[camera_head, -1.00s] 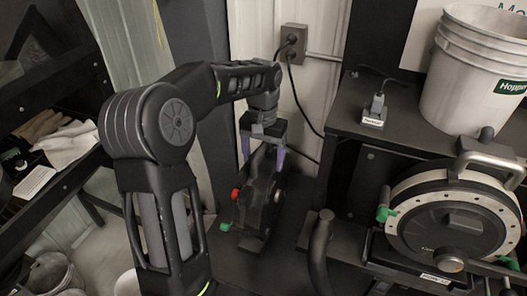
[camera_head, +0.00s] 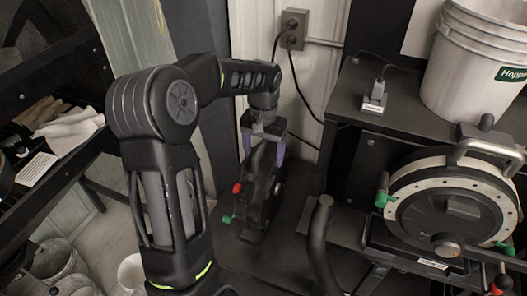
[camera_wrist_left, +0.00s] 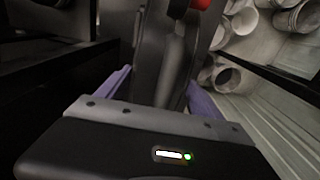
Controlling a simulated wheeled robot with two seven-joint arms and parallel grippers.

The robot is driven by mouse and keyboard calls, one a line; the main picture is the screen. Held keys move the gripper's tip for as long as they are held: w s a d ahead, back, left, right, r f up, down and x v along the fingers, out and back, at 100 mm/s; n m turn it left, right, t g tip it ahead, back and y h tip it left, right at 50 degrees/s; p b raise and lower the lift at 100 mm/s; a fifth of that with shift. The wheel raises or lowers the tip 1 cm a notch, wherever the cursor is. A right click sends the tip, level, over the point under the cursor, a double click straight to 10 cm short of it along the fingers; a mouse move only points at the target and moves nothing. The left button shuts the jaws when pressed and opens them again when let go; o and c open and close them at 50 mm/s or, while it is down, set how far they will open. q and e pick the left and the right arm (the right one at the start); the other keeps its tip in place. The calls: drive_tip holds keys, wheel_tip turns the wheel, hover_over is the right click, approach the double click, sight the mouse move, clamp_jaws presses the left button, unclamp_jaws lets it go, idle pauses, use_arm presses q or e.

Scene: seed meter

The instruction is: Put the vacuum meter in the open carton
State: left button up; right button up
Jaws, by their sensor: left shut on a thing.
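My left gripper (camera_head: 263,153) is shut on a black device with a red knob and a green tab, which I take to be the vacuum meter (camera_head: 261,193). Its purple fingers are on either side of the device's upper part, and it hangs upright below them beside the wall. In the left wrist view the black body (camera_wrist_left: 163,60) stands between the purple fingers, with the red knob at the top edge. I cannot tell whether its underside touches the dark surface below. No open carton shows. My right gripper is not in view.
A round disc-faced meter (camera_head: 450,212) with a metal handle is mounted at right. A white bucket (camera_head: 475,65) stands on the dark shelf (camera_head: 400,120). A dark curved tube (camera_head: 318,245) rises right of the held device. A shelf with gloves (camera_head: 68,128) and floor buckets (camera_head: 55,262) are at left.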

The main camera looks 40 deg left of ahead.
use_arm(q)
drive_tip(key=o, duration=2.1)
wheel_tip(320, 180, up, 12)
drive_tip(key=shift+r, duration=0.1)
drive_tip(key=shift+c, duration=0.2)
